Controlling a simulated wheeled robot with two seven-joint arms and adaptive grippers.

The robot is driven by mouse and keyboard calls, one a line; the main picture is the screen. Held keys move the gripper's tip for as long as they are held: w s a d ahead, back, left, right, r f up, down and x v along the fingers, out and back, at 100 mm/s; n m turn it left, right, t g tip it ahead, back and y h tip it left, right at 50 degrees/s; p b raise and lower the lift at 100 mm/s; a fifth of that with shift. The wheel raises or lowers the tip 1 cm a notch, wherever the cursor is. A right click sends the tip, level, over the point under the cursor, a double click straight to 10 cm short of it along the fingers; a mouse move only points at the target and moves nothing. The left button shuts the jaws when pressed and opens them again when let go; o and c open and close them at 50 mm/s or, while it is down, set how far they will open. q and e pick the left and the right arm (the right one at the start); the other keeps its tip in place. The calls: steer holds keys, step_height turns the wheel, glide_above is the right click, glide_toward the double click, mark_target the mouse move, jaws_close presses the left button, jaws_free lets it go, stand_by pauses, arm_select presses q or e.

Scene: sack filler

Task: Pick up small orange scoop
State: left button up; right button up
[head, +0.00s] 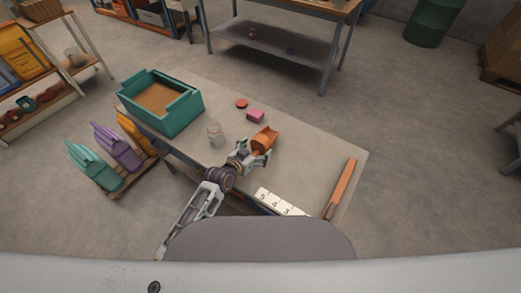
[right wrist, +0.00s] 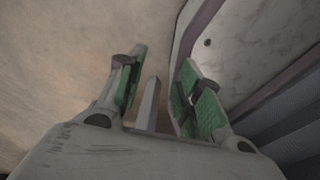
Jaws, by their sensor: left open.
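The small orange scoop (head: 265,138) lies on the table, right of the table's middle in the head view. My left gripper (head: 258,150) is at the scoop, with its fingers apart around the near part of it. I cannot tell whether the fingers touch it. My right gripper (right wrist: 163,58) shows only in the right wrist view, its green-padded fingers spread apart. A narrow pale bar (right wrist: 149,105) shows between them, and I cannot tell what it is.
On the table are a teal bin (head: 190,107) of brown material, a clear jar (head: 215,134), a red disc (head: 241,103), a pink block (head: 255,116), white number cards (head: 274,202) and a long orange bar (head: 341,188).

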arm_select(q)
steer(key=shift+x, duration=0.8)
steer(key=shift+w+d+f, duration=0.2)
steer(key=shift+w+d, duration=0.05)
steer(key=shift+w, duration=0.2)
steer(key=c, duration=0.8)
steer(key=shift+c, duration=1.7)
steer(key=shift+w+r, duration=0.1)
steer(key=shift+r, duration=0.7)
step_height(320, 180, up, 8)
steer(key=shift+r+p, duration=0.15)
steer(key=shift+p, duration=0.2)
arm_select(e)
steer(key=shift+a+r, duration=0.35)
steer(key=shift+a, duration=0.15)
steer(key=shift+d, duration=0.25)
